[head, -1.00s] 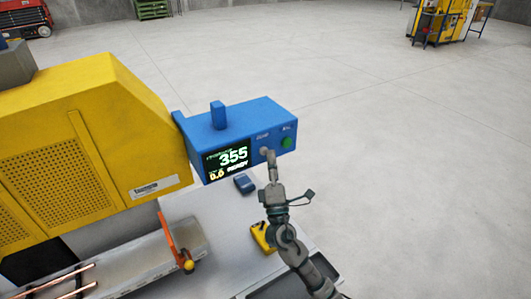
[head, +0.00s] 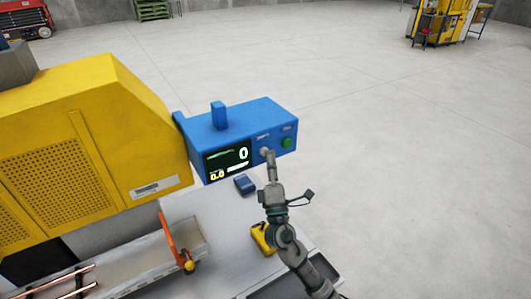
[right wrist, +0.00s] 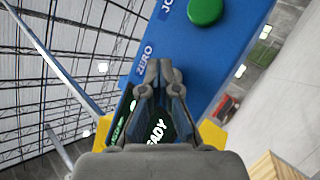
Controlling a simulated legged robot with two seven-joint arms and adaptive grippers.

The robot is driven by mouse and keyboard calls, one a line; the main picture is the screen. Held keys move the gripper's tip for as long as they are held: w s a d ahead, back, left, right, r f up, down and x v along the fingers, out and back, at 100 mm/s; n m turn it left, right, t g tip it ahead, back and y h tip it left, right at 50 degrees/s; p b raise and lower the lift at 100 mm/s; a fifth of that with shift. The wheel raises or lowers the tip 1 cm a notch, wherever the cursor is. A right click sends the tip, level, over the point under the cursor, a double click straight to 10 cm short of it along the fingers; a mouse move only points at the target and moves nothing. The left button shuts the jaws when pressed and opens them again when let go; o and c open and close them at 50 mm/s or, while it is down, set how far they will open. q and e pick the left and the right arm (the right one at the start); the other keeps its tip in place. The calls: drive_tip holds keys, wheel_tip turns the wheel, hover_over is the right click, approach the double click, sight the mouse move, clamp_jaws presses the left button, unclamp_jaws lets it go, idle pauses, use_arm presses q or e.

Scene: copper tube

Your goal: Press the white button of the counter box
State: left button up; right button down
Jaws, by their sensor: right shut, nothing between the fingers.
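The blue counter box (head: 250,112) hangs at the right end of the yellow machine. Its dark screen (head: 228,162) shows a large 0. The white button (head: 264,151) sits right of the screen, and a green button (head: 287,142) is further right. My right gripper (head: 270,155) is shut and empty, with its fingertips at the white button; I cannot tell whether they touch it. In the right wrist view the shut fingertips (right wrist: 159,66) lie over the box face below the word ZERO and hide the white button. My left gripper is out of view.
The yellow machine (head: 90,130) fills the left. Below the box, a grey table (head: 210,225) holds a small blue object (head: 245,185) and a yellow tool (head: 262,238). An orange lever (head: 175,242) and copper tubes (head: 60,280) are at lower left.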

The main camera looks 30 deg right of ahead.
drive_tip(key=shift+s, duration=0.7)
drive_tip(key=s+p, duration=0.1)
drive_tip(key=s, duration=0.4)
drive_tip(key=shift+d, duration=0.2)
drive_tip(key=shift+y, duration=0.3)
